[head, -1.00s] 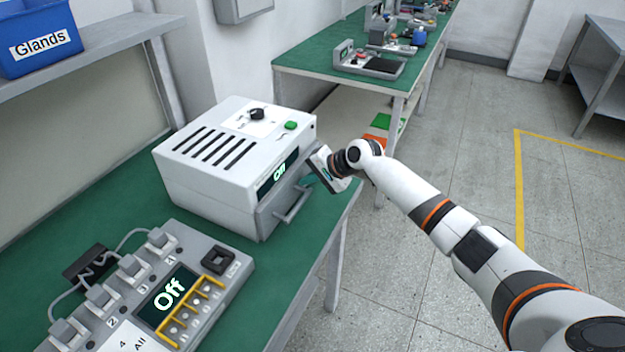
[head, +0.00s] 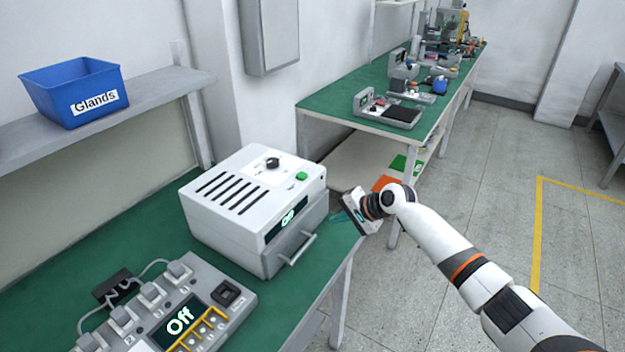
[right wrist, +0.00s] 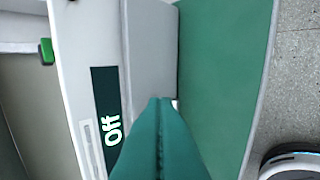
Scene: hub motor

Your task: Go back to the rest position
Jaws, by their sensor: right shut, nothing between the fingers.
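My right gripper (head: 346,212) is just right of the white oven-like box (head: 250,205) in the head view, above the edge of the green bench. In the right wrist view its teal fingers (right wrist: 163,105) are pressed together with nothing between them. The box's front, with an "Off" display (right wrist: 105,120), stands left of the fingers there. The box has a black knob, a green button and a front handle (head: 297,248); its door looks closed. My left gripper is not in view.
A grey test unit (head: 190,315) with an "Off" display stands on the green bench (head: 150,225). A blue "Glands" bin (head: 75,95) is on the shelf above. A second bench (head: 340,105) with equipment stands behind. The floor at right (head: 480,190) is clear.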

